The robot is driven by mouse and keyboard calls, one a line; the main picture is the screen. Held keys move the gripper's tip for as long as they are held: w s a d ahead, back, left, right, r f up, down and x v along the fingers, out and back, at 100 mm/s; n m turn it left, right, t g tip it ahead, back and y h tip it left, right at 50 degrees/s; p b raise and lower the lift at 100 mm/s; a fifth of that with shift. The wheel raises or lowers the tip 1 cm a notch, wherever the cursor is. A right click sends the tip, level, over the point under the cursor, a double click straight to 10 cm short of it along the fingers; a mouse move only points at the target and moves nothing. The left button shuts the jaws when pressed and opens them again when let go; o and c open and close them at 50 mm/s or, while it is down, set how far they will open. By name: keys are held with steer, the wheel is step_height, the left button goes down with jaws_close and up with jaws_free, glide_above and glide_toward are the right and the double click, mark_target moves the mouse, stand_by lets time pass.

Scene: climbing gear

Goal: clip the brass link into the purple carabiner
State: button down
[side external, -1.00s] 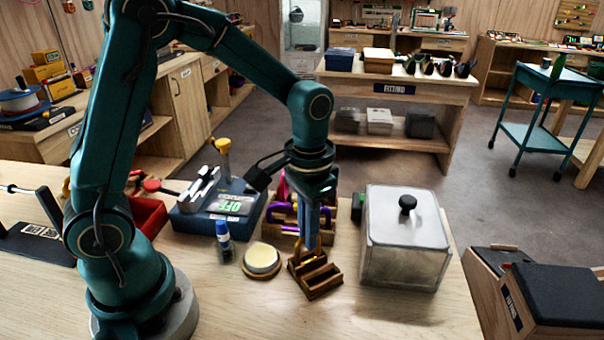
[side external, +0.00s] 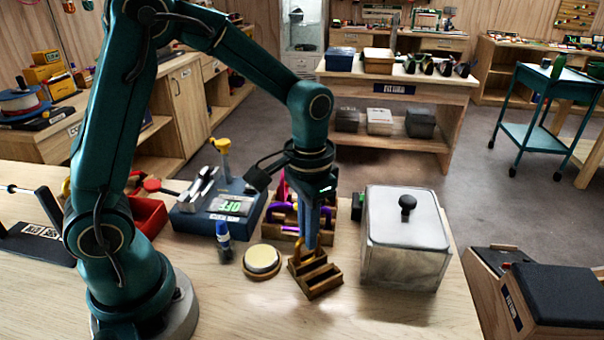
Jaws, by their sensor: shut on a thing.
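The brass link (side external: 298,250) is a small golden loop standing at the back end of a slotted wooden block (side external: 322,283) near the table's front. My gripper (side external: 311,245) points straight down and is shut on the link, with the fingers hiding part of it. The link's lower end is low at the block; I cannot tell whether it still touches the slot. The purple carabiner (side external: 281,212) is behind and to the left of my gripper, at a wooden rack (side external: 290,234). My gripper and other coloured gear partly hide it, and its gate cannot be made out.
A round cream-topped disc (side external: 262,260), a blue-capped bottle (side external: 224,242) and a blue scale-like device (side external: 220,207) stand on the left. The front of the table is clear.

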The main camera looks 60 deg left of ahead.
steer(key=shift+r, duration=0.1)
steer(key=shift+r, duration=3.4)
steer(key=shift+s+r+n, duration=0.1)
steer(key=shift+s+n, duration=0.05)
steer(key=shift+n, duration=0.25)
steer(key=shift+a+r+n, duration=0.1)
steer(key=shift+r+n, duration=0.2)
steer(key=shift+n, duration=0.4)
steer(key=shift+w+a+r+n, duration=0.1)
steer(key=shift+w+a+n, duration=0.4)
steer(key=shift+a+n, duration=0.75)
steer(key=shift+w+a+r+n, duration=0.1)
steer(key=shift+w+a+n, duration=0.45)
steer(key=shift+a+n, duration=0.7)
steer(key=shift+w+a+r+n, duration=0.1)
steer(key=shift+w+a+n, duration=0.4)
steer(key=shift+a+n, duration=0.75)
